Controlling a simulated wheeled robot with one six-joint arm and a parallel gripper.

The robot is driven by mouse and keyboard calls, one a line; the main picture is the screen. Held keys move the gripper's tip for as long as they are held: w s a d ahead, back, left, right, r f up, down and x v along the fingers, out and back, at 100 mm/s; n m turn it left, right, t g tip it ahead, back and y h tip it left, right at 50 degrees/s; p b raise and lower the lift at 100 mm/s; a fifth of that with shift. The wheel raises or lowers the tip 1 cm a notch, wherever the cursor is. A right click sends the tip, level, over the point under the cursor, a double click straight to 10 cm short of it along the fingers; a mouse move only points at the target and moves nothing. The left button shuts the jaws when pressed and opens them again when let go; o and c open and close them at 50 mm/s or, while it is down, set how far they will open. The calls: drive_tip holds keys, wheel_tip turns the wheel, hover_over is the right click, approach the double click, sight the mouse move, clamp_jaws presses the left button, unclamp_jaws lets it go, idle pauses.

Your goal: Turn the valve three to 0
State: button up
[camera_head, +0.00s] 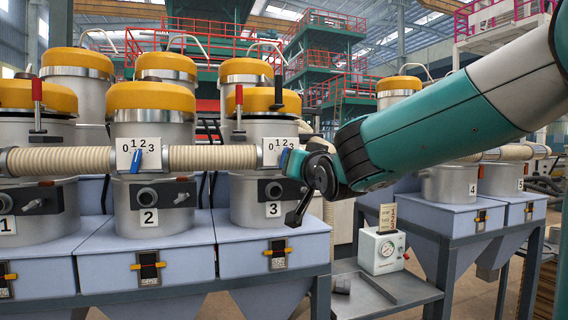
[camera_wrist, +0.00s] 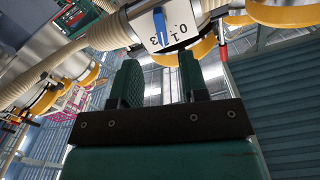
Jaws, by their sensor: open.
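Valve three has a white plate (camera_head: 279,148) marked 0 to 3 above the hopper labelled 3. Its blue handle (camera_head: 284,159) is partly hidden by my gripper (camera_head: 292,162) in the head view. In the wrist view the blue handle (camera_wrist: 161,25) shows on the plate (camera_wrist: 183,20), just beyond and roughly between the tips of my gripper (camera_wrist: 159,62). The two green fingers are apart and nothing is between them. I see no contact with the handle. I cannot tell which number the handle points to.
A second valve plate with its blue handle (camera_head: 136,160) is to the left, above the hopper labelled 2. A ribbed beige hose (camera_head: 212,158) runs between the valves. Blue-grey hopper units line the front.

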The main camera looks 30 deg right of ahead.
drive_tip(key=p+x, duration=0.4)
drive_tip(key=x, duration=0.6)
drive_tip(key=shift+w+d+p, duration=0.1)
drive_tip(key=shift+w+p, duration=0.3)
clamp_jaws()
